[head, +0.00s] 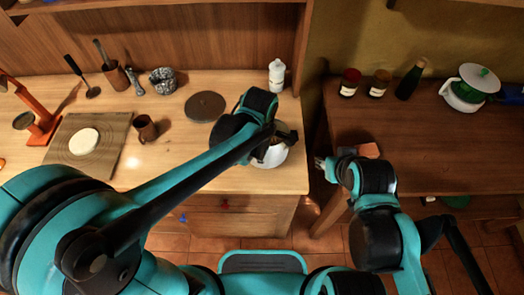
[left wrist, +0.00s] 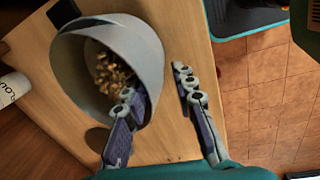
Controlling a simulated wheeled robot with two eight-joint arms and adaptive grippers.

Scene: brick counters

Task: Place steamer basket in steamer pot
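A light grey round vessel (left wrist: 140,45) with small brown pieces inside fills the upper left of the left wrist view. It looks like the steamer basket, and in the head view its pale side (head: 272,158) shows at the counter's front right, partly hidden by my left arm. My left gripper (left wrist: 156,85) is open over its rim, one finger inside and one outside, with a gap beside the wall. In the head view my left gripper (head: 276,140) is over the vessel. A white pot with green trim (head: 466,92), possibly the steamer pot, stands on the right counter. My right gripper (head: 322,163) is near that counter's left edge.
A dark round disc (head: 205,107) lies behind the vessel, and a white bottle (head: 277,76) stands at the back. Jars (head: 350,82) and a dark bottle (head: 410,80) stand on the right counter. A brown mug (head: 145,128) and board (head: 70,150) are left. A gap separates the counters.

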